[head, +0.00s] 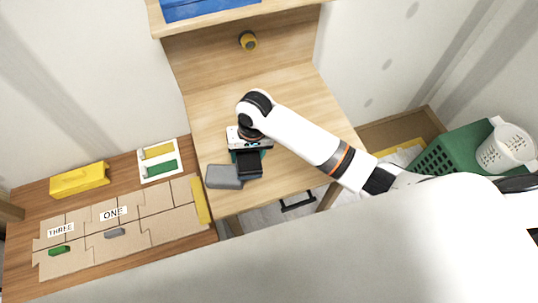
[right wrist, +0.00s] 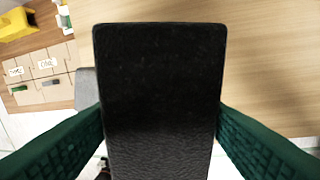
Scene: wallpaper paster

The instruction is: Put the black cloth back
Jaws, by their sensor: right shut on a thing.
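The black cloth (head: 249,163) is a dark, flat rectangular block below my right gripper (head: 247,152) in the head view, over the front part of the light wooden table (head: 290,93). In the right wrist view the black cloth (right wrist: 160,80) fills the middle, with a textured dark face. The green fingers of my right gripper (right wrist: 160,112) press on its left and right sides. Whether the cloth touches the table cannot be told. My left gripper is not in view.
A grey block (head: 223,177) lies close to the left of the cloth. Left stand a board with cardboard pieces (head: 160,229), a green-and-yellow tray (head: 158,160) and a yellow box (head: 80,180). A green basket (head: 455,150) is at right. The table's right half is clear.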

